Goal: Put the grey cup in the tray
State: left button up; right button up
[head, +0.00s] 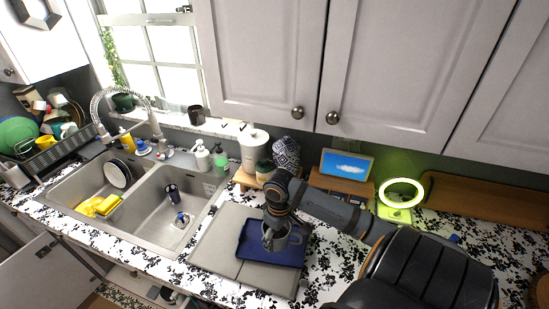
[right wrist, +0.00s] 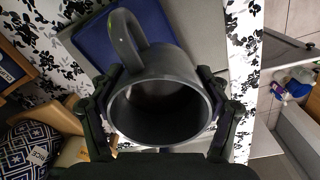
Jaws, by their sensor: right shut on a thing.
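The grey cup (head: 276,240) is in my right gripper (head: 270,228), over the blue tray (head: 262,252). In the right wrist view the cup (right wrist: 160,72) fills the middle, its open mouth toward the camera and its handle pointing up. The two fingers of my right gripper (right wrist: 163,108) are shut on either side of the cup. The blue tray also shows behind the cup in the right wrist view (right wrist: 97,48). Whether the cup touches the tray is hard to tell. My left gripper is not in view.
The tray lies on a grey board (head: 211,244) on the patterned counter. A double sink (head: 165,205) is to the left. A white canister (head: 254,148), a patterned vase (head: 286,152), a small screen (head: 346,164) and a glowing ring lamp (head: 402,192) stand behind.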

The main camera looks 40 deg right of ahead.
aim_at(275, 237)
jog(key=w+f, duration=0.1)
jog(key=w+d+f, duration=0.1)
jog(key=f, duration=0.1)
jog(key=w+d+f, duration=0.1)
jog(key=w, duration=0.1)
jog(key=shift+f+p, duration=0.3)
jog(key=shift+f, duration=0.1)
jog(key=shift+w+d+f, duration=0.1)
jog(key=shift+d+f, duration=0.15)
jog(key=shift+f, duration=0.05)
jog(key=f+p, duration=0.1)
jog(key=f, duration=0.2)
jog(key=shift+w+d+p, duration=0.1)
jog(key=shift+w+p, duration=0.1)
jog(key=shift+p, duration=0.15)
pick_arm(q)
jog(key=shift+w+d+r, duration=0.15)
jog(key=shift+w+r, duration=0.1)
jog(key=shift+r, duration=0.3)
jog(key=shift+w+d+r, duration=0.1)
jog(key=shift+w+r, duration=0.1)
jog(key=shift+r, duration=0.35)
pick_arm(e)
jog(key=shift+f, duration=0.3)
jog(key=o, duration=1.4)
jog(key=shift+f, duration=0.1)
jog(key=shift+o, duration=0.2)
